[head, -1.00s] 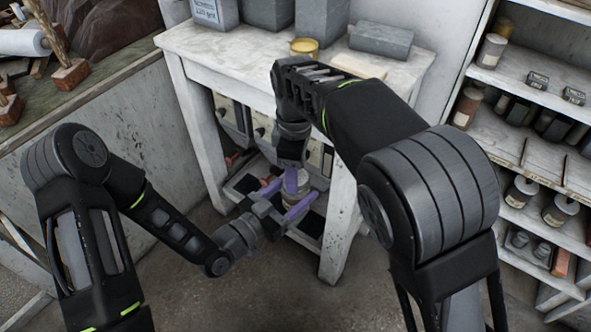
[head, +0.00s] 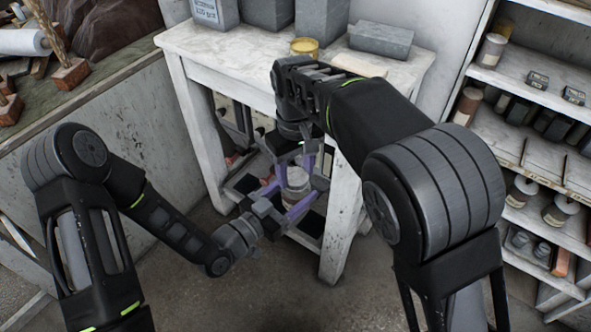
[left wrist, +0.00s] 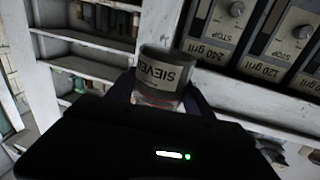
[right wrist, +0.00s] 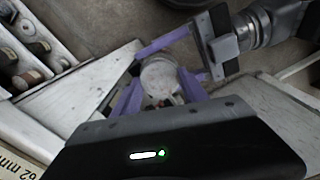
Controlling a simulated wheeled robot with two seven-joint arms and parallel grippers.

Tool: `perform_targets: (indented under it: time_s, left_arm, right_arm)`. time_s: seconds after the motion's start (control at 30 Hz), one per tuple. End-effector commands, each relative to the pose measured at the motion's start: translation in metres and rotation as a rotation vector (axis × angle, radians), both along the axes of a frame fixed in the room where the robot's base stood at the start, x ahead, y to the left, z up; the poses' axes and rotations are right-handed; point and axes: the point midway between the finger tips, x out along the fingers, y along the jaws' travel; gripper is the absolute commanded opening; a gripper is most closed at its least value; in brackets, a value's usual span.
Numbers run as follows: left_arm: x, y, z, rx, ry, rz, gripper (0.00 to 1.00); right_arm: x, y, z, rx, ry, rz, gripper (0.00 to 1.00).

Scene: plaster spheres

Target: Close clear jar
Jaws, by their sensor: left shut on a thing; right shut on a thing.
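The clear jar (head: 297,181) is held upright in front of the white table's lower shelf. In the left wrist view the jar (left wrist: 163,78) shows a label with "SIEVE" letters, upside down. My left gripper (head: 287,210) is shut on the jar's body from the left and front. My right gripper (head: 306,163) comes from above, with its purple fingers at the jar's top. In the right wrist view a pale round lid (right wrist: 160,78) sits between those fingers, which are shut on it. Whether the lid is fully seated cannot be told.
Shelves (head: 535,150) with jars are at the right. The floor in front is clear.

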Motion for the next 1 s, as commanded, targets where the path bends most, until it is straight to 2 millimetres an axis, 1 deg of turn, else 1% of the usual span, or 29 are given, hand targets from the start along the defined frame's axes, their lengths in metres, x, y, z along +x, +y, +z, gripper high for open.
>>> perform_targets:
  time_s: [0.03, 0.1, 0.2, 0.23, 0.37, 0.4, 0.6, 0.7, 1.0]
  left_arm:
    - [-0.0006, -0.0005, 0.0003, -0.001, -0.001, -0.002, 0.0]
    - [-0.0005, -0.0005, 0.0003, -0.001, -0.001, -0.002, 0.0]
    - [-0.0006, -0.0005, 0.0002, -0.001, -0.001, -0.002, 0.0]
    - [-0.0006, -0.0005, 0.0002, 0.0, 0.0, -0.002, 0.0]
    - [-0.0007, -0.0005, 0.0002, 0.0, 0.0, -0.002, 0.0]
    - [-0.0007, -0.0005, 0.0002, 0.0, 0.0, -0.002, 0.0]
    - [-0.0003, -0.0004, 0.0003, -0.001, -0.001, -0.001, 0.0]
    - [-0.0003, -0.0003, 0.0003, -0.001, -0.001, -0.001, 0.0]
    - [-0.0001, -0.0002, 0.0005, -0.001, -0.001, -0.001, 0.0]
  right_arm:
    - [0.0014, -0.0007, 0.0005, 0.0, -0.004, -0.117, 0.02]
    - [0.0013, -0.0007, 0.0004, 0.001, -0.005, -0.295, 0.02]
    - [0.0012, -0.0008, 0.0003, 0.002, -0.005, -0.5, 0.02]
    - [0.0013, -0.0009, 0.0002, 0.001, -0.004, -0.526, 0.02]
    - [0.0013, -0.0009, 0.0003, 0.001, -0.004, -0.515, 0.02]
    - [0.0013, -0.0009, 0.0003, 0.002, -0.005, -0.515, 0.53]
    - [0.0008, -0.0007, 0.0001, 0.001, -0.003, -0.513, 0.69]
    - [0.0006, -0.0006, 0.0, 0.001, -0.003, -0.513, 0.76]
    - [0.0005, -0.0003, 0.0022, 0.002, -0.001, -0.511, 0.76]
